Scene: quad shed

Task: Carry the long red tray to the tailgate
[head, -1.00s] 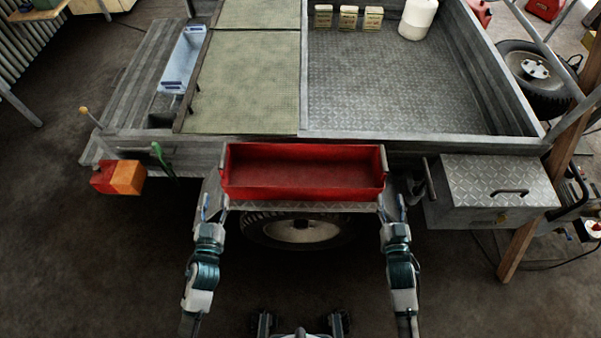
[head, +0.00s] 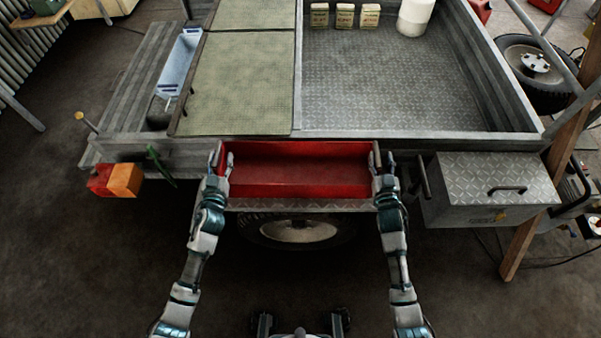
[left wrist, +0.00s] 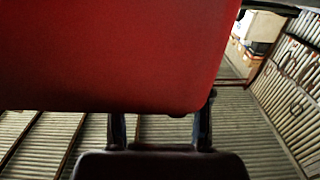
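The long red tray (head: 300,172) sits level on a diamond-plate ledge (head: 300,205) at the near edge of the vehicle bed. My left gripper (head: 221,160) is at the tray's left end, its fingers apart on either side of the end wall. My right gripper (head: 383,163) is at the right end in the same way, its fingers seemingly apart. In the left wrist view, the red tray (left wrist: 115,55) fills the upper left. The left gripper's fingers (left wrist: 160,130) stand apart there, with their tips hidden by the tray.
The bed behind the tray has a green mat (head: 240,85) on the left and bare metal floor (head: 410,85) on the right. Small boxes (head: 344,15) and a white canister (head: 415,17) stand at the back. A metal toolbox (head: 488,190) is at right, a red-orange lamp (head: 115,180) at left.

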